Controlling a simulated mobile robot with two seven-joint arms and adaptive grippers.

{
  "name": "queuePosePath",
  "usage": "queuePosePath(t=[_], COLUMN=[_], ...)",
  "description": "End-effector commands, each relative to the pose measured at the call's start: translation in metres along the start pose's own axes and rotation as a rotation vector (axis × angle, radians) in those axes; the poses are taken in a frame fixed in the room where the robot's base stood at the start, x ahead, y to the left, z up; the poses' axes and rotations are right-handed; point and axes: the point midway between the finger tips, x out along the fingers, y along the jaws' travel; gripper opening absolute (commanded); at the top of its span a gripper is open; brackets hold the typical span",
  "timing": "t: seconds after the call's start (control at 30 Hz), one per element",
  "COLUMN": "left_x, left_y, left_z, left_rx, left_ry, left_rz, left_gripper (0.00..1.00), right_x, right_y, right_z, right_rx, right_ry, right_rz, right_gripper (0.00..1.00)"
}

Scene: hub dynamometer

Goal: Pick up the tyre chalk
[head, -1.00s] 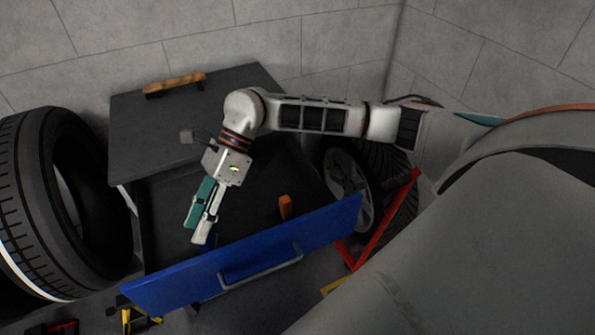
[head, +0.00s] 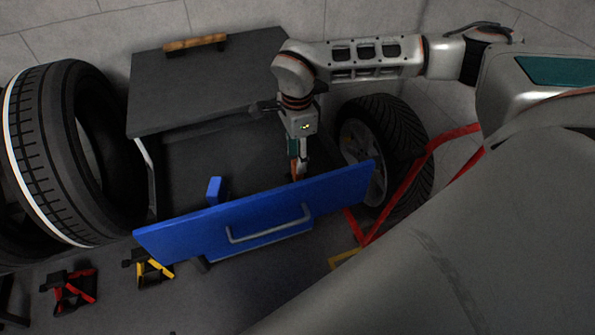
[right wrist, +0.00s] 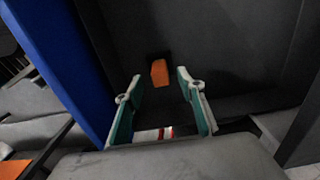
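An orange block (head: 295,173), which may be the tyre chalk, is in the open drawer behind its blue front (head: 255,218). A blue block (head: 214,189) stands farther left in the same drawer. My right gripper (head: 299,165) points down into the drawer at the orange block and partly hides it. In the right wrist view my right gripper (right wrist: 160,88) is open, and the orange block (right wrist: 159,73) shows between and just past the fingertips, apart from both fingers. My left gripper is not in view.
A dark cabinet top (head: 210,85) with a wooden-handled item (head: 195,42) lies behind the drawer. A large tyre (head: 75,150) is at the left. A wheel (head: 385,150) and red frame bars (head: 410,180) are close at the right. The drawer's middle is clear.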

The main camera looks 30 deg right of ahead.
Motion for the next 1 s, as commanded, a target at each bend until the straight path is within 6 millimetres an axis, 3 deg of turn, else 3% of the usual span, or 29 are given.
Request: queuePosePath(t=[0.23, 0.5, 0.67, 1.0], left_x=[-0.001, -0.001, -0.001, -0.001], left_y=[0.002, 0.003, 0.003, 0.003], left_z=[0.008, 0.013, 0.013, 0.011], left_rx=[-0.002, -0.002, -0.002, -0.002], left_ry=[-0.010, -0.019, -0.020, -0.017], left_rz=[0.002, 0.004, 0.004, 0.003], left_gripper=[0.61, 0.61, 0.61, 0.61], right_x=[0.037, 0.041, 0.041, 0.040], right_y=[0.000, -0.001, -0.001, -0.001], right_z=[-0.002, -0.002, -0.002, -0.002], right_rx=[-0.001, -0.001, -0.001, -0.001], right_ry=[0.001, -0.001, -0.001, -0.001], right_rz=[0.004, 0.000, 0.000, 0.000], right_gripper=[0.39, 0.39, 0.00, 0.00])
